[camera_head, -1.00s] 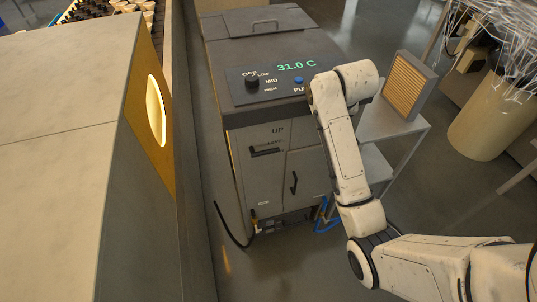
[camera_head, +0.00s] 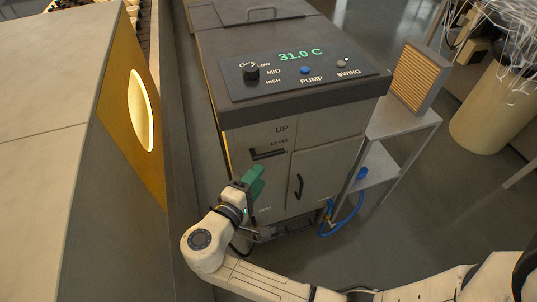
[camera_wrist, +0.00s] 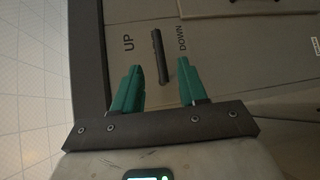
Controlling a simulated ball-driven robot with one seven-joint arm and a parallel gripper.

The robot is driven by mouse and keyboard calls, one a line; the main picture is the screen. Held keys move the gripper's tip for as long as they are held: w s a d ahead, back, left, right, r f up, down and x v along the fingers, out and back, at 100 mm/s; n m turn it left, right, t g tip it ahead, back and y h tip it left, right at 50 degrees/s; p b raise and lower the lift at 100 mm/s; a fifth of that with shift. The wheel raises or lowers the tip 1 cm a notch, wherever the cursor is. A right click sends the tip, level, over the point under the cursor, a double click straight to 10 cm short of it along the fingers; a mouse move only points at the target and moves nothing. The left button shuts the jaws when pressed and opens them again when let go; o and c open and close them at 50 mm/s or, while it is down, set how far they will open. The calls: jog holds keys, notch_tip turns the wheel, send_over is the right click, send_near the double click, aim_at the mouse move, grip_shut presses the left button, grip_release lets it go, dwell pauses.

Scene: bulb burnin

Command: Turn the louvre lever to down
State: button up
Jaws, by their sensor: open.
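The louvre lever (camera_head: 268,153) is a short black bar on the front of the grey cabinet (camera_head: 330,125), below the words UP and LEVEL. It lies roughly level in the head view. In the wrist view the lever (camera_wrist: 161,58) stands between the printed words UP and DOWN. My gripper (camera_head: 254,180) has green fingers and is just below and left of the lever in the head view. In the wrist view my gripper (camera_wrist: 160,65) is open, with one finger on each side of the lever in the picture. Whether either touches it cannot be told.
The cabinet top has a black knob (camera_head: 250,72), a blue pump button (camera_head: 305,70) and a 31.0 C display. A door handle (camera_head: 299,186) is right of the lever. A grey bench (camera_head: 60,140) stands close on the left; a small side table (camera_head: 404,121) stands right.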

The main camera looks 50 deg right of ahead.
aim_at(274, 155)
jog(key=p+x, duration=0.2)
jog(key=x, duration=0.8)
jog(key=shift+w, duration=0.15)
grip_shut()
dwell(0.5)
